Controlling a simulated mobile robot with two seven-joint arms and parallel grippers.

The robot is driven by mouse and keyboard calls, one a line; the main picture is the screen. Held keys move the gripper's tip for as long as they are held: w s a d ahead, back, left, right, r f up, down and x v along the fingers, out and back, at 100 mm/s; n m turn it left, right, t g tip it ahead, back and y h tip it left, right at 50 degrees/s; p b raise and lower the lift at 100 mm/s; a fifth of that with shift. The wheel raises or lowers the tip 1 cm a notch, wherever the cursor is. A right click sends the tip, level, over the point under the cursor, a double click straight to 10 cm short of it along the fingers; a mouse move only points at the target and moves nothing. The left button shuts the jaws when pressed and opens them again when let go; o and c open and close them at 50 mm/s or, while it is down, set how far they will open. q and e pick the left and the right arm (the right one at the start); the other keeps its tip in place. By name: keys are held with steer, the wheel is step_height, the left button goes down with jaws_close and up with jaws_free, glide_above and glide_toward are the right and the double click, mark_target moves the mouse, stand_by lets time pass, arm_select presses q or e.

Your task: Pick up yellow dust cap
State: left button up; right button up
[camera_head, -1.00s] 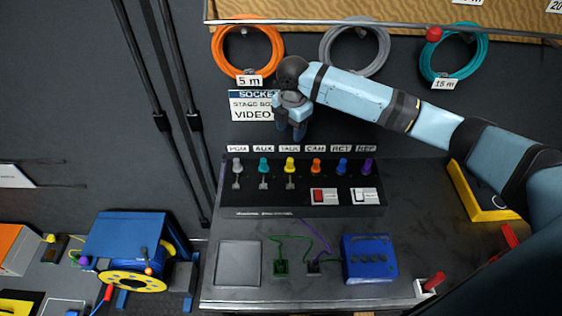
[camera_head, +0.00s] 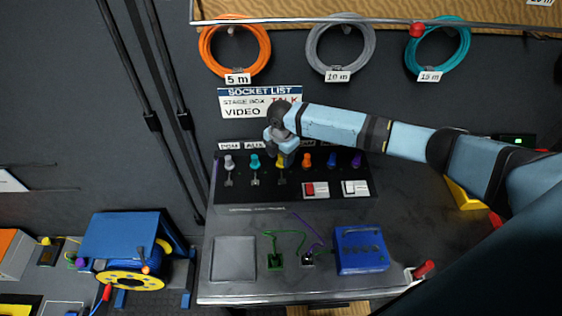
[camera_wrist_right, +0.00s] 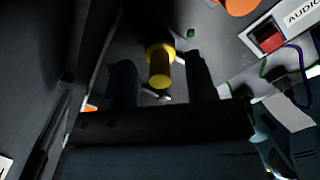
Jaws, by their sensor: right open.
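The yellow dust cap (camera_head: 281,164) is in the row of coloured caps on the black socket panel, third from the left. My right gripper (camera_head: 284,155) is just above it in the head view and covers part of it. In the right wrist view the yellow cap (camera_wrist_right: 160,65) lies between the two dark fingers of my right gripper (camera_wrist_right: 162,82). The fingers are open, with gaps on both sides of the cap. My left gripper is in neither view.
A teal cap (camera_head: 255,161) and an orange cap (camera_head: 306,160) stand close on either side. A red switch (camera_head: 315,189) sits below them on the panel. A blue box (camera_head: 360,250) and a grey tray (camera_head: 233,259) are on the desk.

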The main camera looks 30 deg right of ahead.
steer(key=shift+f, duration=0.25)
jaws_close()
